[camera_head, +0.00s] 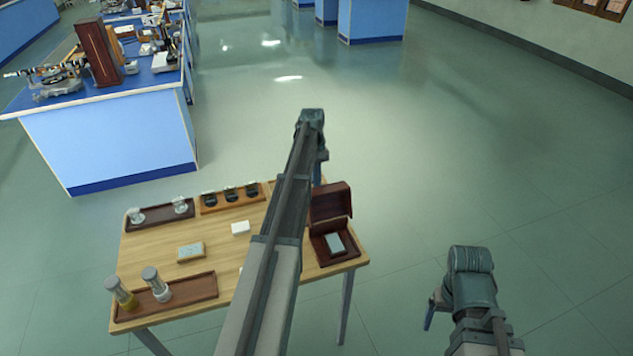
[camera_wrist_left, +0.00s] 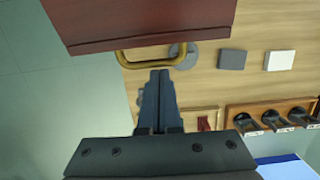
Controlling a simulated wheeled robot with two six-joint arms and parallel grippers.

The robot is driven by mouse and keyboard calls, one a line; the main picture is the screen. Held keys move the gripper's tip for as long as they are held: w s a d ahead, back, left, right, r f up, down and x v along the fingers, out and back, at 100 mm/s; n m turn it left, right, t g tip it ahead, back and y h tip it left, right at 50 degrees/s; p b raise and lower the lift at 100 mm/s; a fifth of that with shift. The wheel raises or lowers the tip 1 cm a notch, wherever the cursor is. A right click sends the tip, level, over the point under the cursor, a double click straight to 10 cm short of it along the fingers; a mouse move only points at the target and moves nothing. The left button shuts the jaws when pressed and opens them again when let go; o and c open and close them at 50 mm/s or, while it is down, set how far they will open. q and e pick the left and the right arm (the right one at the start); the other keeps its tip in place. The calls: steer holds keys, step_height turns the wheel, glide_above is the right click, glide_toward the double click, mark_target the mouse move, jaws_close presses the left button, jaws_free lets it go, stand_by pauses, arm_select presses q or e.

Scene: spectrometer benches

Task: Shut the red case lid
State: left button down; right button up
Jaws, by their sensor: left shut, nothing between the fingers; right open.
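The red case (camera_head: 322,257) sits at the right end of the wooden table, with a grey block (camera_head: 334,243) inside. Its lid (camera_head: 330,203) stands open, tilted up at the back. In the left wrist view the dark red lid (camera_wrist_left: 140,22) fills the top, with a brass handle (camera_wrist_left: 124,58) along its edge. My left gripper (camera_wrist_left: 158,73) is shut and empty, its tips close to the handle; I cannot tell if they touch. In the head view my left gripper (camera_head: 319,180) is partly hidden beside the lid. My right gripper (camera_head: 430,316) is open and empty, off the table's right side.
The table (camera_head: 215,265) also bears a tray with two jars (camera_head: 190,292), a rack with black items (camera_head: 230,198), another tray (camera_head: 160,214) and small blocks (camera_head: 240,228). My left arm crosses over the table. Floor right of it is clear.

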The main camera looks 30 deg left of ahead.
arm_select(q)
steer(key=shift+s+d+r, duration=0.1)
steer(key=shift+s+d+r+y+p, duration=0.2)
steer(key=shift+y+p, duration=0.1)
steer(key=shift+p, duration=0.05)
steer(key=shift+d+r+t, duration=0.1)
steer(key=shift+t, duration=0.2)
